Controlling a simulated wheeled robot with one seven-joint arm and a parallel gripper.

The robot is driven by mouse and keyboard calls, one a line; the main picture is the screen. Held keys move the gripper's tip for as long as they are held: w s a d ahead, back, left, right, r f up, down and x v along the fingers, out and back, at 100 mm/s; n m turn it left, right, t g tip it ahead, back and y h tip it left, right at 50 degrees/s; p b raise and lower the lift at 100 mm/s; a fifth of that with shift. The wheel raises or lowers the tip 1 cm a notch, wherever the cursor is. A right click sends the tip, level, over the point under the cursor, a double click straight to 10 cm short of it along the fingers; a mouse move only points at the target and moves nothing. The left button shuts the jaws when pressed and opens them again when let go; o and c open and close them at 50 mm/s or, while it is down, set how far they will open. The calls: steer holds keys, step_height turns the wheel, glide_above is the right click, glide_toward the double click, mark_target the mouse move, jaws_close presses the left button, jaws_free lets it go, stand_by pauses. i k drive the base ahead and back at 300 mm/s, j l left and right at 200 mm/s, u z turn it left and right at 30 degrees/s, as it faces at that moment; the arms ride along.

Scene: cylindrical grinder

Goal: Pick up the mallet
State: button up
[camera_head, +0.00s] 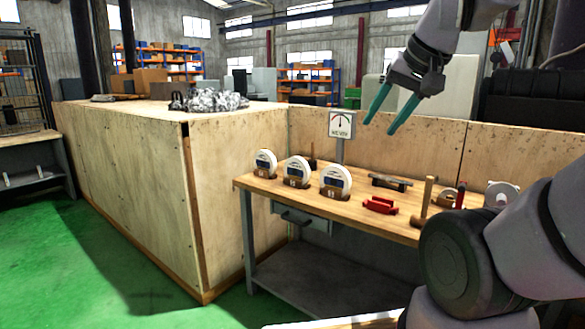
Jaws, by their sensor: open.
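What looks like the mallet (428,191) stands near the right part of the wooden workbench (352,203), its light wooden handle pointing up. Its lower end is at the bench's front edge, partly beside my arm in the picture. My gripper (379,128) has two teal fingers, spread apart and pointing down and to the left. It is empty and appears well above the bench, up and left of the mallet in the picture.
Several round white wheels (336,182) stand in holders on the bench's left. A red tool (380,205) and a dark tool (391,183) lie left of the mallet. A gauge sign (341,125) rises behind. Plywood walls (220,190) border the bench.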

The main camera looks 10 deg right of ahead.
mark_target(416, 221)
steer(key=z, duration=0.95)
